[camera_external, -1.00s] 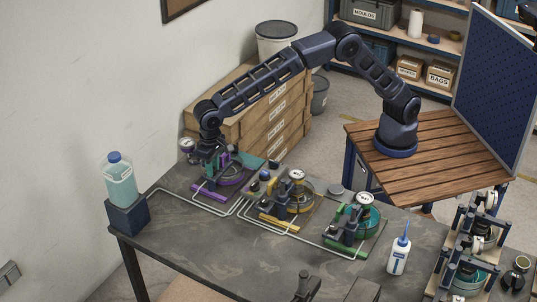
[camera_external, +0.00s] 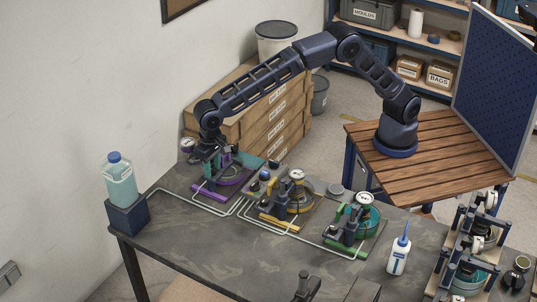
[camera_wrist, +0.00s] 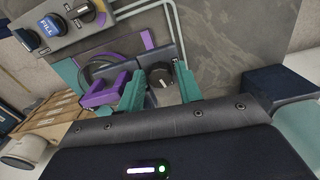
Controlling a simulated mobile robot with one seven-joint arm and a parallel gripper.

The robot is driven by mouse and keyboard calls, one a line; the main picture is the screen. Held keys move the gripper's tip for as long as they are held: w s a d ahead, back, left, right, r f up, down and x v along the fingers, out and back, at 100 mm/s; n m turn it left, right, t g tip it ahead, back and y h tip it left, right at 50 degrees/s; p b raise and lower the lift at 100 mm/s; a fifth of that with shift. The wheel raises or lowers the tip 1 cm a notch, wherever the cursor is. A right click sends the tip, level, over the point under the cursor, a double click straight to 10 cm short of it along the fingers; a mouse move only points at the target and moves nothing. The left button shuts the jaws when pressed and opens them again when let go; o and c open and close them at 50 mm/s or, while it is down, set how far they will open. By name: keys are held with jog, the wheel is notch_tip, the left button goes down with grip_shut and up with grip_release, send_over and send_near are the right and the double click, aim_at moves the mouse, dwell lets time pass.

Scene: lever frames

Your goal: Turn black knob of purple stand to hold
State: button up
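The purple stand (camera_external: 207,198) is at the back left of the workbench, largely hidden under my arm's end in the external view. Its purple parts (camera_wrist: 100,97) show in the wrist view, left of my gripper. The black knob (camera_wrist: 160,74) is round, with a small light mark near its lower edge. My gripper (camera_wrist: 160,72) has two teal fingers, spread apart, one on each side of the knob. A gap shows between the knob and the fingers; whether the fingertips reach down to its height is unclear. The gripper (camera_external: 212,162) is over the purple stand in the external view.
A grey panel with a blue FILL button (camera_wrist: 48,27) lies beside the stand. A yellow stand (camera_external: 280,222) and a green stand (camera_external: 346,252) stand to the right. A bottle (camera_external: 120,180) sits on a dark block at left.

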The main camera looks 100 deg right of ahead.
aim_at(213, 169)
notch_tip(213, 169, up, 11)
jog(key=shift+f, duration=0.15)
dwell(0.5)
jog(key=s+d+r+n+t, duration=0.1)
jog(key=s+d+r, duration=0.4)
jog(key=s, duration=0.4)
jog(key=s+d+r+n+y, duration=0.1)
jog(key=s+d+r+n, duration=0.1)
jog(key=s+d+r, duration=0.55)
jog(key=s+d+r+n+t, duration=0.15)
jog(key=s+d, duration=0.25)
jog(key=s, duration=0.6)
jog(key=s+d+f+n, duration=0.1)
jog(key=s+d+f, duration=0.1)
jog(key=s, duration=0.8)
jog(key=s+d+f+n+t, duration=0.1)
jog(key=s+f, duration=0.3)
jog(key=s, duration=0.7)
jog(key=s+d+f+n+t+h, duration=0.1)
jog(key=s+d+f+n, duration=0.1)
jog(key=s, duration=0.9)
jog(key=shift+s+d+f+n, duration=0.15)
jog(key=shift+d+f+n, duration=0.25)
jog(key=shift+f+n, duration=0.35)
jog(key=shift+o, duration=0.5)
jog(key=shift+f, duration=0.1)
